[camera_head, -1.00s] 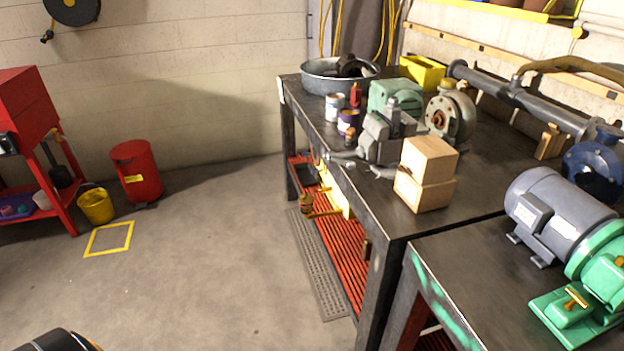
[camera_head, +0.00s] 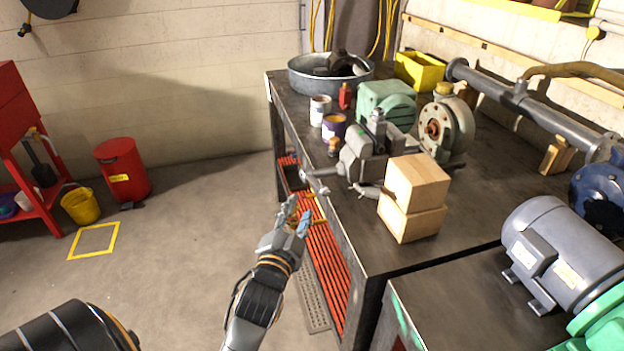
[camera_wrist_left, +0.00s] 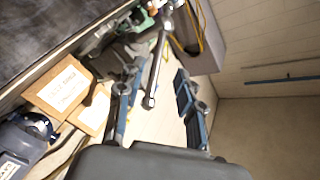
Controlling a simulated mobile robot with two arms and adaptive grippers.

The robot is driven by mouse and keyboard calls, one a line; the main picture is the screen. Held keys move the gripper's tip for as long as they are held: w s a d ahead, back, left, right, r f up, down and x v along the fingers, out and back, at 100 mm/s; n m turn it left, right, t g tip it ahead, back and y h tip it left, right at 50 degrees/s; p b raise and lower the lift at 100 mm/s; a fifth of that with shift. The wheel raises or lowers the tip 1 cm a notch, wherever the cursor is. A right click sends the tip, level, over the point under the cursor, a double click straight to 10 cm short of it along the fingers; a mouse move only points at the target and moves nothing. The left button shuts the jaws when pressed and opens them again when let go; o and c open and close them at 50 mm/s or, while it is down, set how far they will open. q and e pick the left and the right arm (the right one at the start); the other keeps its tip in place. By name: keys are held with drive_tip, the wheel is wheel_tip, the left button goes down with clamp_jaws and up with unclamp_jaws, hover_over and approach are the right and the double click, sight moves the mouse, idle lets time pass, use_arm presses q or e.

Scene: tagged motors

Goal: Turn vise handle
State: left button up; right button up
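The grey vise (camera_head: 362,158) is bolted near the front edge of the dark workbench. Its handle (camera_head: 316,183) is a metal bar at the vise's front, sticking out past the bench edge. My left gripper (camera_head: 297,214) is open and empty, below and slightly left of the handle, apart from it in the head view. In the left wrist view, the handle (camera_wrist_left: 156,75) lies ahead between the spread fingers of the left gripper (camera_wrist_left: 152,84), and nothing is clamped. My right gripper is not in view.
Two stacked wooden blocks (camera_head: 412,199) stand right of the vise. A purple can (camera_head: 334,127), a white can (camera_head: 320,109) and a small bottle (camera_head: 334,147) stand behind it. A grey motor (camera_head: 560,245) sits at the right.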

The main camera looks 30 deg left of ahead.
sight(312, 177)
use_arm(q)
drive_tip(key=shift+p+x, duration=0.75)
drive_tip(key=shift+x, duration=5.15)
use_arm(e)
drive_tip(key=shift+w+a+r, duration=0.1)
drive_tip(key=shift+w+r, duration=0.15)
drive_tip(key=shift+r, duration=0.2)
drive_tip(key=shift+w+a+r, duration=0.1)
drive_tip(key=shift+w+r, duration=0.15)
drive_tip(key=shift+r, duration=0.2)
use_arm(q)
clamp_jaws()
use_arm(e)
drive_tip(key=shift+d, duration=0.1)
